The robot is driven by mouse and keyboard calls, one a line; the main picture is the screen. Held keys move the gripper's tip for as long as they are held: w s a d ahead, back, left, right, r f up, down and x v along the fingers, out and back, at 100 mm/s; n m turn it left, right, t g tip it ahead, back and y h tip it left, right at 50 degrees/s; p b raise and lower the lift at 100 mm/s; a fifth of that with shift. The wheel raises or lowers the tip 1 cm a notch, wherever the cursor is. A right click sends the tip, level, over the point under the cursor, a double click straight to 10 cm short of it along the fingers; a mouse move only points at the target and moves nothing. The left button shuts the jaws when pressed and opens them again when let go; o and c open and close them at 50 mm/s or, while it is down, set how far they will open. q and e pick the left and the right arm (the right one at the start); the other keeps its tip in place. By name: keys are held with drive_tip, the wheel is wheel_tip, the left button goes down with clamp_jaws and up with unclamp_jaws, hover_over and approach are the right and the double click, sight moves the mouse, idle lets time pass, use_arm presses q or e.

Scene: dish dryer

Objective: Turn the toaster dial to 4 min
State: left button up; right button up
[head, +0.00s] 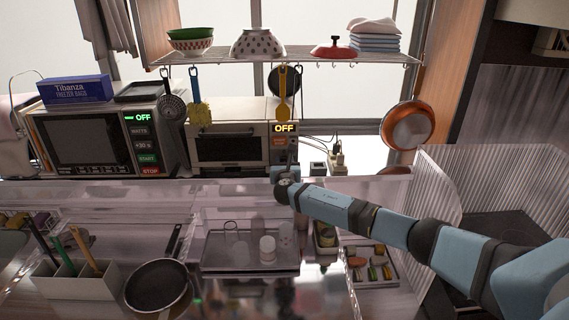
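The toaster oven (228,146) stands on the back counter in the head view, its front door and dark window facing me. Its display (285,128) reads "OFF" in yellow, with a small orange label below it. My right gripper (290,162) is in front of the lower right side of the toaster's front, below the display. The gripper and wrist cover that part of the panel, so the dial cannot be made out. The fingers are too small and too hidden to show whether they are open, or whether they touch the toaster. My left gripper is not in view.
A microwave (90,140) with a green "OFF" display stands left of the toaster. Utensils hang from the shelf (300,55), including a yellow spatula (283,105) near the display. A clear ledge (130,200) runs before the counter. A socket with plugs (337,163) is at right.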

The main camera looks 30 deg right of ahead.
clamp_jaws()
